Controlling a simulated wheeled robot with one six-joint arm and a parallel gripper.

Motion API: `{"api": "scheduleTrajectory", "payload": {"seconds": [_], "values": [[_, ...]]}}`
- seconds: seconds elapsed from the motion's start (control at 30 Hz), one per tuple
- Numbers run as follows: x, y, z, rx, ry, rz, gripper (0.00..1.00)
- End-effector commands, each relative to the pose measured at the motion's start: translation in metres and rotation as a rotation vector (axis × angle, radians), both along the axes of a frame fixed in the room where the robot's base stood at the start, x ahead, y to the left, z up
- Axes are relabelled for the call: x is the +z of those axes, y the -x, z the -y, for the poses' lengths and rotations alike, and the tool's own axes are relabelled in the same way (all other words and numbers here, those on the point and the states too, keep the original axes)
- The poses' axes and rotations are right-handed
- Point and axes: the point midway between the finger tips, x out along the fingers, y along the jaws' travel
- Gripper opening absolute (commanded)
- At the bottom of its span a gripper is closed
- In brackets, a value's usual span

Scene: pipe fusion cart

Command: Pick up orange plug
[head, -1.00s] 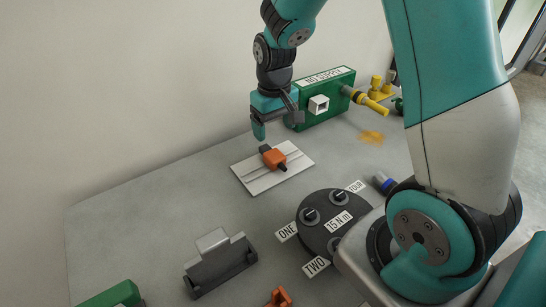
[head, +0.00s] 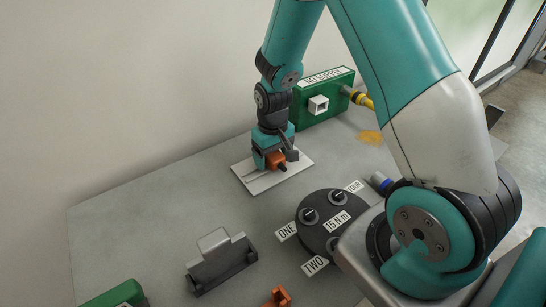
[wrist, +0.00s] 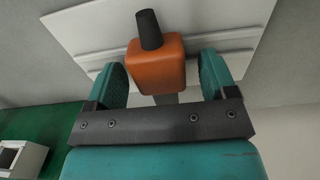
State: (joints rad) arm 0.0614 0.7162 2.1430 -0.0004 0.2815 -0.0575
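The orange plug (head: 277,161), with a dark tapered end, sits on the white plate (head: 262,184) on the table. In the wrist view the orange plug (wrist: 157,64) lies between the two teal fingers of my gripper (wrist: 160,80). A gap shows on each side of it, so the fingers are open around the plug and not closed on it. In the head view my gripper (head: 272,160) is down at the plate and hides part of the plug.
A green box (head: 322,100) labelled NO SUPPLY stands behind, with a white square socket (head: 318,105). A black round dial (head: 328,220) and a dark grey holder (head: 220,262) stand in front.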

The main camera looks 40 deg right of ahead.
Motion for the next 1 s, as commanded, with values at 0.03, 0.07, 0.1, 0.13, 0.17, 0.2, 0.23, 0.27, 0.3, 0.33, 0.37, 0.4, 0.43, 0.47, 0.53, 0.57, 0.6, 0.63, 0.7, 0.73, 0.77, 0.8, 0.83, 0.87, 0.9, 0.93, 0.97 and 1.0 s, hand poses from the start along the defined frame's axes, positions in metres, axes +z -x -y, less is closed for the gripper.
{"api": "scheduleTrajectory", "payload": {"seconds": [0.03, 0.07, 0.1, 0.13, 0.17, 0.2, 0.23, 0.27, 0.3, 0.33, 0.37, 0.4, 0.43, 0.47, 0.53, 0.57, 0.6, 0.63, 0.7, 0.73, 0.77, 0.8, 0.83, 0.87, 0.9, 0.93, 0.97, 1.0], "values": [[0.000, 0.000, 0.000, 0.000, 0.000, 0.000, 0.67], [0.000, 0.000, 0.000, 0.000, 0.000, 0.000, 0.60], [0.000, 0.000, 0.000, 0.000, 0.000, 0.000, 0.51], [0.000, 0.000, 0.000, 0.000, 0.000, 0.000, 0.44], [0.000, 0.000, 0.000, 0.000, 0.000, 0.000, 0.37], [0.000, 0.000, 0.000, 0.000, 0.000, 0.000, 0.28], [0.000, 0.000, 0.000, 0.000, 0.000, 0.000, 0.23], [0.000, 0.000, 0.000, 0.000, 0.000, 0.000, 0.23], [0.000, 0.000, 0.000, 0.000, 0.000, 0.000, 0.23], [0.000, 0.000, 0.000, 0.000, 0.000, 0.000, 0.23], [0.001, 0.000, 0.000, 0.000, 0.000, 0.000, 0.23], [0.000, 0.000, 0.000, 0.000, 0.000, 0.000, 0.23], [0.000, 0.000, 0.000, 0.000, 0.000, 0.000, 0.23], [0.001, 0.000, 0.000, 0.000, 0.000, 0.000, 0.23], [0.002, 0.000, 0.000, 0.000, 0.000, 0.000, 0.23], [0.003, 0.000, 0.000, 0.000, 0.000, 0.001, 0.23], [0.006, 0.000, 0.000, 0.000, 0.000, 0.001, 0.23], [0.008, 0.000, 0.000, 0.000, 0.000, 0.001, 0.23], [0.015, -0.001, 0.000, 0.000, 0.000, 0.003, 0.23], [0.019, -0.001, 0.000, 0.000, 0.000, 0.003, 0.23], [0.024, -0.001, 0.000, 0.000, 0.000, 0.004, 0.23], [0.033, -0.001, 0.000, 0.000, 0.000, 0.005, 0.23], [0.040, -0.001, 0.000, 0.000, 0.001, 0.007, 0.23], [0.049, -0.001, 0.000, 0.000, 0.001, 0.007, 0.23], [0.061, -0.001, 0.000, 0.000, 0.001, 0.008, 0.23], [0.071, -0.002, 0.000, 0.000, 0.001, 0.009, 0.23], [0.081, -0.002, 0.000, 0.000, 0.001, 0.010, 0.23], [0.094, -0.001, 0.000, 0.000, 0.001, 0.010, 0.23]]}}
